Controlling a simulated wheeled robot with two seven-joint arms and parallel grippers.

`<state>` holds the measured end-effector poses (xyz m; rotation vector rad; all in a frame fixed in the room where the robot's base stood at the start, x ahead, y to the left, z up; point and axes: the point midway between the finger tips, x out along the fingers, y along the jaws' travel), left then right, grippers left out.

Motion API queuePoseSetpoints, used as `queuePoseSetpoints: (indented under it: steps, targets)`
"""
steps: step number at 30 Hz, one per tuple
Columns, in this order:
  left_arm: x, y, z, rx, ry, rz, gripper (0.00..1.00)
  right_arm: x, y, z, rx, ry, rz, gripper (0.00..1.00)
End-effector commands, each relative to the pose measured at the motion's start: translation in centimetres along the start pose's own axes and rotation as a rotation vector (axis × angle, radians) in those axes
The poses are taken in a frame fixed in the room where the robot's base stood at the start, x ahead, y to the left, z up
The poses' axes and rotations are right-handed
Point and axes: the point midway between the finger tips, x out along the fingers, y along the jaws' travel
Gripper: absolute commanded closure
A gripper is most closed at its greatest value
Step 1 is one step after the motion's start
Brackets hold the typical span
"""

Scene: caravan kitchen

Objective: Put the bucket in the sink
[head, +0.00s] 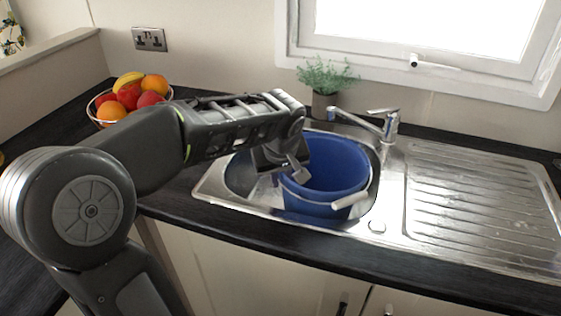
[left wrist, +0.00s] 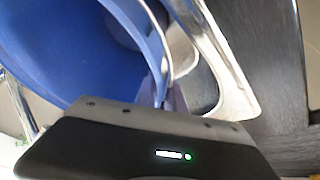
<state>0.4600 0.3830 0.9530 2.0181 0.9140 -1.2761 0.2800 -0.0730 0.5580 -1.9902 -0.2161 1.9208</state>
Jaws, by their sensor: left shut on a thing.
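The blue bucket (head: 335,165) is in the bowl of the steel sink (head: 222,197), with its rim above the sink's edge. A white handle grip (head: 350,199) shows at its front right. My left gripper (head: 294,174) is at the bucket's left rim and is shut on it. In the left wrist view the bucket (left wrist: 60,55) fills the upper left, with its rim close to the gripper body, and the sink edge (left wrist: 225,60) is beside it. The bucket's base is hidden, so I cannot tell whether it touches the sink floor. My right gripper is not in view.
The tap (head: 385,125) stands behind the sink at the right. A potted plant (head: 325,85) is behind the bucket. A fruit bowl (head: 125,100) is at the back left. The ribbed drainboard (head: 480,200) at the right is clear.

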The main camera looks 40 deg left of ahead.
Motion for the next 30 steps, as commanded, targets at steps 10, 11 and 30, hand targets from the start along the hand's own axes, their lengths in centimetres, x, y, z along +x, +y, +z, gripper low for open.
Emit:
queuePoseSetpoints:
  steps: [10, 11, 30]
  targets:
    - [1.7, 1.1, -4.0, -0.001, 0.0, 0.0, 1.0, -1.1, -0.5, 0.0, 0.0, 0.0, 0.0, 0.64]
    - [1.8, 1.2, -4.0, -0.001, 0.0, 0.001, 1.0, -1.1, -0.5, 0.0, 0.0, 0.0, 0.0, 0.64]
    - [4.0, 1.9, -6.8, -0.001, -0.001, 0.0, 1.0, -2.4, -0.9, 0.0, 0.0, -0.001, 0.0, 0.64]
